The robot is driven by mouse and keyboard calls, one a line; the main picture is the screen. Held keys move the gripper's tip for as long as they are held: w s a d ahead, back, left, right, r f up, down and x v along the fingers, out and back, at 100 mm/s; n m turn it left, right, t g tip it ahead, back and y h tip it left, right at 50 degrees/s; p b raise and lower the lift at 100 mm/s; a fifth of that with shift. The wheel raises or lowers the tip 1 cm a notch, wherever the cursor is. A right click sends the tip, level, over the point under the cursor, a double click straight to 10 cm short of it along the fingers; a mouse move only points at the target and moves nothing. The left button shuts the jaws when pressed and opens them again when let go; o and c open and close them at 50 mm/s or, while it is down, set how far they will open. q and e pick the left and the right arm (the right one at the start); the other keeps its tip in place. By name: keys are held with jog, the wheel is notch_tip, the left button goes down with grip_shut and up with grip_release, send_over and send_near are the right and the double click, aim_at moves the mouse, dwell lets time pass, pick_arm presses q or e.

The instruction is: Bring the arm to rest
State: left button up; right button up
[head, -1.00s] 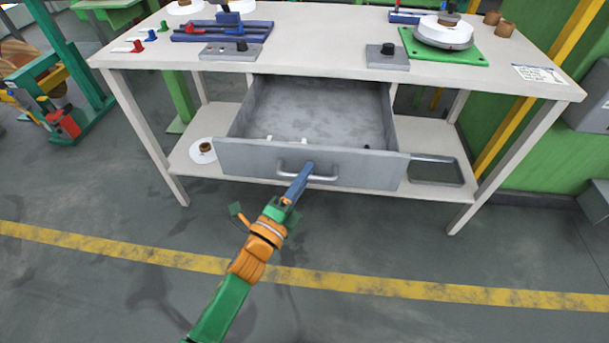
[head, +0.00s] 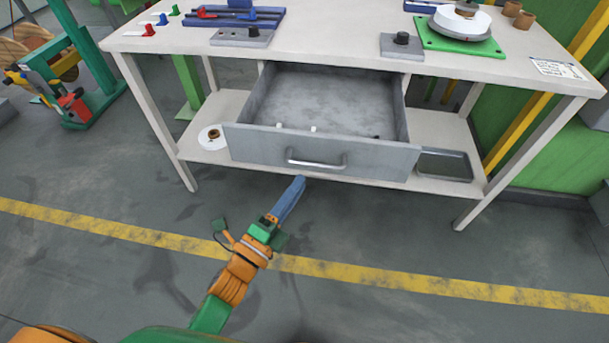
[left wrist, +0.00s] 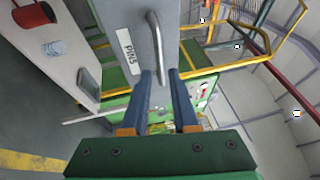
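My left gripper (head: 299,181) is just in front of the grey drawer (head: 272,147), clear of its bar handle (head: 317,164). In the left wrist view its two blue fingers (left wrist: 161,73) stand apart with nothing between them. The handle (left wrist: 154,45) is ahead of the fingertips, on the drawer front with a "PINS" label (left wrist: 127,50). The drawer is pulled out under the table, with a few small white pieces (head: 313,129) inside near its front. My right gripper is not in view.
The white table (head: 335,48) carries a blue tray (head: 222,19), grey blocks and a green plate (head: 430,42) with a round device. A lower shelf holds a white disc (head: 204,138) and a metal tray (head: 446,168). The floor in front is clear, with a yellow line.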

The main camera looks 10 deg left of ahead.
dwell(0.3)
pick_arm(q)
jog(key=s+a+f+n+g+y, duration=0.2)
jog(key=f+n+g, duration=0.15)
jog(key=f, duration=0.65)
jog(key=s+a+f+n+g+y, duration=0.25)
jog(key=f+n, duration=0.25)
jog(key=f, duration=0.5)
jog(key=s+a+f+n+g+y, duration=0.25)
jog(key=s+f+n+g, duration=0.3)
jog(key=s+f, duration=0.5)
jog(key=s+a+f+n+g, duration=0.25)
jog(key=s+f+n, duration=0.2)
jog(key=s, duration=0.45)
jog(key=s+a+f+n+g, duration=0.25)
jog(key=s+f+g, duration=0.2)
jog(key=s, duration=0.45)
notch_tip(320, 180, up, 13)
jog(key=d+t+p, duration=0.1)
jog(key=p, duration=1.2)
jog(key=shift+w+f+y+p, duration=0.15)
jog(key=shift+w+y+p, duration=0.15)
jog(key=shift+w+y, duration=0.1)
